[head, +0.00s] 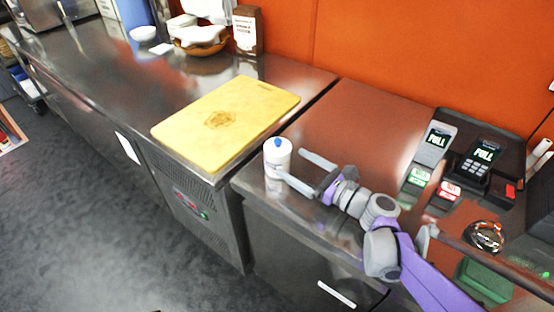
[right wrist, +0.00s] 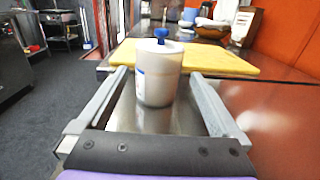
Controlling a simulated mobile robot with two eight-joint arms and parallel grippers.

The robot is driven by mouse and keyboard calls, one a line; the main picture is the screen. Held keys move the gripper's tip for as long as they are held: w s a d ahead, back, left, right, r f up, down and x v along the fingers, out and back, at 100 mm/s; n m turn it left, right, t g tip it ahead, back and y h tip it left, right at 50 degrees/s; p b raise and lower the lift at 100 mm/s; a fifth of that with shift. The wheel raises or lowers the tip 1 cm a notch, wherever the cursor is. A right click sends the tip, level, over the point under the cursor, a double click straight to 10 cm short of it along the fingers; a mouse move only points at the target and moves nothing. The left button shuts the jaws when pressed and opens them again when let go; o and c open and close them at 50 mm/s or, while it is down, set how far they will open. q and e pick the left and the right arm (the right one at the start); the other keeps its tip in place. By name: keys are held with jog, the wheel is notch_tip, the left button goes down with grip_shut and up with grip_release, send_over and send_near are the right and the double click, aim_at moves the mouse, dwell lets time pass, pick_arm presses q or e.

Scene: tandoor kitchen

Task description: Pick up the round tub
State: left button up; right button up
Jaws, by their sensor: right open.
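The round tub (head: 277,158) is a white cylinder with a blue knob on its lid. It stands upright on the steel counter near the front left corner of the right-hand section. My right gripper (head: 300,168) is open, its two fingers pointing toward the tub. In the right wrist view the tub (right wrist: 159,75) stands ahead and between the lines of the two open fingers (right wrist: 158,95), nearer the left one in height of view. I cannot tell whether the fingertips reach past its near side. No contact shows. My left gripper is not in view.
A yellow cutting board (head: 228,115) lies on the counter left of the tub. Card terminals (head: 478,160) stand at the right. A brown bowl (head: 202,42) and a dark brown package (head: 247,30) stand at the back. The counter behind the gripper is clear.

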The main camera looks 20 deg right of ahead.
aim_at(278, 157)
jog(key=x, duration=0.4)
jog(key=f+x, duration=0.1)
jog(key=x, duration=0.1)
jog(key=shift+w+a+b, duration=0.1)
jog(key=shift+a+b, duration=0.1)
jog(key=shift+b, duration=0.2)
jog(key=c, duration=1.4)
